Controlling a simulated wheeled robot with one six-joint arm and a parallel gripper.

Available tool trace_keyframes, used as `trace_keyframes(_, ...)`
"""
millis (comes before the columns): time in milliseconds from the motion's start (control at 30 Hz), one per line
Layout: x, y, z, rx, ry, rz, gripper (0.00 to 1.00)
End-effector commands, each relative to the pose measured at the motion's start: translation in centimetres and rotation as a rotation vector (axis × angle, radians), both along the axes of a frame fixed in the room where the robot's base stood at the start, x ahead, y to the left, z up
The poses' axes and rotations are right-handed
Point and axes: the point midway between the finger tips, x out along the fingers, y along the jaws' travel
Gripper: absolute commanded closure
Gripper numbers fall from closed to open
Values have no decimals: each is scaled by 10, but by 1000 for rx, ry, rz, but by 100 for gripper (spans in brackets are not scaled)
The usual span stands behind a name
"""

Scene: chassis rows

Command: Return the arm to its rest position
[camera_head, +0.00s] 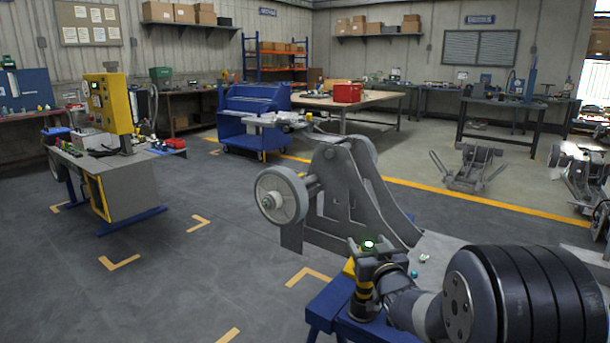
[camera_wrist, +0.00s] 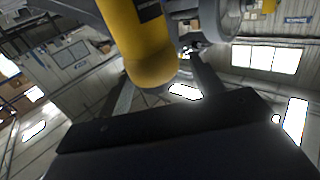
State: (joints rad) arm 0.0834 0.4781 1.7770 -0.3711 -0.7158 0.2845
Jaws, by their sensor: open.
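My gripper (camera_wrist: 161,76) shows in the wrist view as two dark fingers spread apart above a black plate. A yellow cylinder (camera_wrist: 150,55) with a black label lies in line with the gap between them; I cannot tell how far off it is, and nothing looks clamped. In the head view my arm reaches in from the lower right, with a large black-banded joint in front. Its far end is a dark cluster with black and yellow bands, beside the grey chassis (camera_head: 345,200), and the finger details are too small to tell there.
The grey chassis with a pale wheel (camera_head: 281,195) stands close behind my arm, above a blue stand (camera_head: 335,306). A yellow control box (camera_head: 108,103) stands on a bench at left. A blue cart (camera_head: 250,115) is further back. Open floor lies at left.

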Motion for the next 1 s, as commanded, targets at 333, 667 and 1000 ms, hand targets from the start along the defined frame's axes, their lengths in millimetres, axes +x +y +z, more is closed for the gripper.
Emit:
trace_keyframes(333,-3,3,25,1,2,5,37)
trace_keyframes(667,-4,4,19,0,-3,7,37)
trace_keyframes(1000,-10,8,14,-2,21,8,37)
